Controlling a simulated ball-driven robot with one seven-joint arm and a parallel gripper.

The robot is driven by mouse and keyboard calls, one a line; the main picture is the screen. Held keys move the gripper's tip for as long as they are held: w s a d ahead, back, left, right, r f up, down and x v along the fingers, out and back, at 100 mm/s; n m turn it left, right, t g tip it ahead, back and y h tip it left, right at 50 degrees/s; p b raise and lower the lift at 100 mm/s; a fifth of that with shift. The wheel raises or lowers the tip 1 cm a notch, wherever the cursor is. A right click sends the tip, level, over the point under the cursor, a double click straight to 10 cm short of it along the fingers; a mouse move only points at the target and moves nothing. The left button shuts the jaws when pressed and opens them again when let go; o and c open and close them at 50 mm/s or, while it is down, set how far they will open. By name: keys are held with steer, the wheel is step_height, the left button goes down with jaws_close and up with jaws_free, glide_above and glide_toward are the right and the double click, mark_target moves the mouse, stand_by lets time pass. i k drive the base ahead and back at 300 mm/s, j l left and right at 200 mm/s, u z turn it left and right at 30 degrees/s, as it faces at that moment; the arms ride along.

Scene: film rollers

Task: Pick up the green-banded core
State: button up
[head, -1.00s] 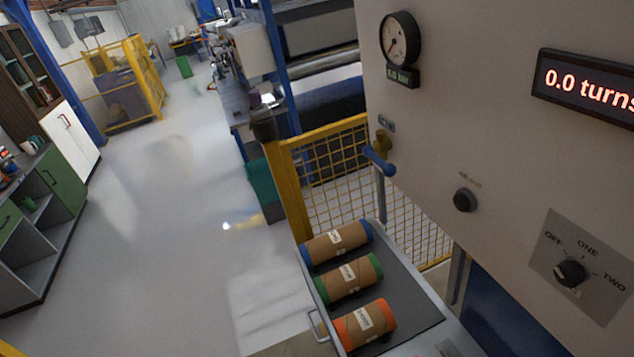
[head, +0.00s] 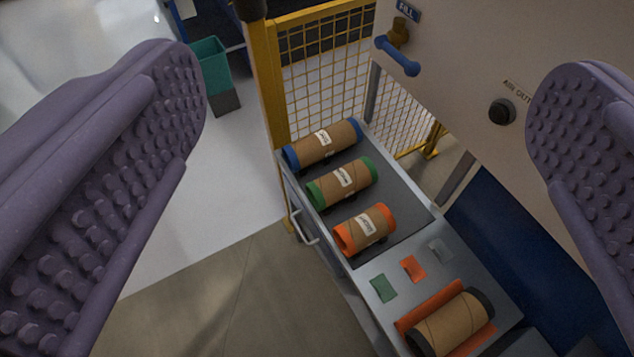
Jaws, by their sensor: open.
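The green-banded core (head: 342,184) is a brown cardboard tube with green ends and a white label. It lies on the dark mat of a grey bench, between a blue-banded core (head: 322,144) and an orange-banded core (head: 365,230). My gripper (head: 375,130) is open and empty. Its two purple, studded fingers stand wide apart at the left and right of the picture, close to the camera. The cores show in the gap between them, farther away, and no finger touches any of them.
A larger brown core with dark ends (head: 452,325) lies at the bench's near end on an orange cradle. Green, orange and grey patches lie beside it. A yellow mesh fence (head: 318,70) stands behind. A cream machine panel with a blue lever (head: 398,56) rises at right.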

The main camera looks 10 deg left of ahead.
mark_target(327, 190)
steer(key=k+z, duration=0.45)
steer(key=z, duration=1.4)
steer(key=j+z, duration=0.3)
steer(key=j, duration=0.15)
steer(key=l+u, duration=0.3)
steer(key=l, duration=0.2)
steer(key=u, duration=1.85)
